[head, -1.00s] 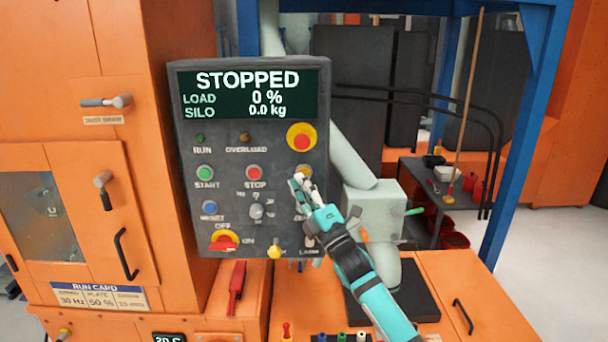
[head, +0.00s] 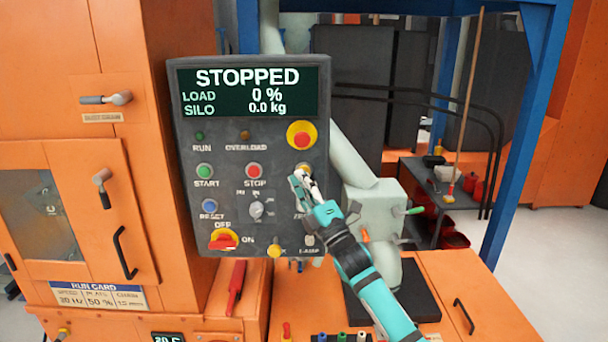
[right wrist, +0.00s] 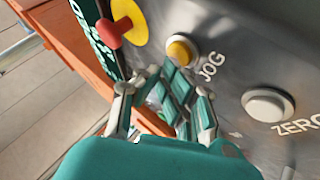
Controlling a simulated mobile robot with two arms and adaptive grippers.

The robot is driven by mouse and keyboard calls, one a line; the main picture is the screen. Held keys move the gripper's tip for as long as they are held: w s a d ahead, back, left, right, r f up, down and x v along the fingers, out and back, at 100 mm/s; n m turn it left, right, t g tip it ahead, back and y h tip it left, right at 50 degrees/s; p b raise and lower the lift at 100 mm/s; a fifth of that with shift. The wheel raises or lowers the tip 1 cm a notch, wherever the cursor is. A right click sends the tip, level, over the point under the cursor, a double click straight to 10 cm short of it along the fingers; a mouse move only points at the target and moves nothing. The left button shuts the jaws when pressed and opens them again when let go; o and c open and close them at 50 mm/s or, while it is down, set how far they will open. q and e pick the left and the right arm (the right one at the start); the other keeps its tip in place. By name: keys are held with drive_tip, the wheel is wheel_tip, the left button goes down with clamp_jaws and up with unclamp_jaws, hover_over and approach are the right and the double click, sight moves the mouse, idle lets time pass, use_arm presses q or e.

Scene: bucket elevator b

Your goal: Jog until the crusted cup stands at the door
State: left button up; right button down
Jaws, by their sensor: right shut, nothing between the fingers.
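The control panel (head: 234,225) faces me, and its screen (head: 248,92) reads STOPPED, load 0 %, silo 0.0 kg. My right gripper (head: 295,180) is shut and empty, close in front of the panel's right side. In the right wrist view its fingers (right wrist: 157,76) are just below the yellow JOG button (right wrist: 182,50); I cannot tell whether they touch the panel. The door with a window (head: 42,210) is at the left on the orange casing. A small pale shape shows behind the glass, too unclear to name as the crusted cup. My left gripper is not in view.
A red emergency stop (head: 301,134) sits above the JOG button. The white ZERO button (right wrist: 267,105) is beside it in the wrist view. START (head: 204,171) and STOP (head: 254,171) are further left. A blue frame post (head: 515,150) stands at the right.

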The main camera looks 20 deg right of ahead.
drive_tip(key=shift+w+d+b, duration=0.1)
drive_tip(key=shift+w+b, duration=0.25)
idle(0.7)
drive_tip(key=shift+s, duration=0.1)
drive_tip(key=shift+s+a+p, duration=0.2)
drive_tip(key=shift+s+p, duration=0.2)
drive_tip(key=shift+s, duration=0.35)
drive_tip(key=shift+s+a+p, duration=0.25)
drive_tip(key=shift+s+p, duration=0.1)
drive_tip(key=shift+s, duration=0.45)
drive_tip(key=shift+s+a+p, duration=0.2)
drive_tip(key=shift+s+p, duration=0.15)
drive_tip(key=shift+s, duration=0.45)
drive_tip(key=shift+s+a+p, duration=0.25)
drive_tip(key=shift+s+p, duration=0.1)
drive_tip(key=shift+s, duration=0.45)
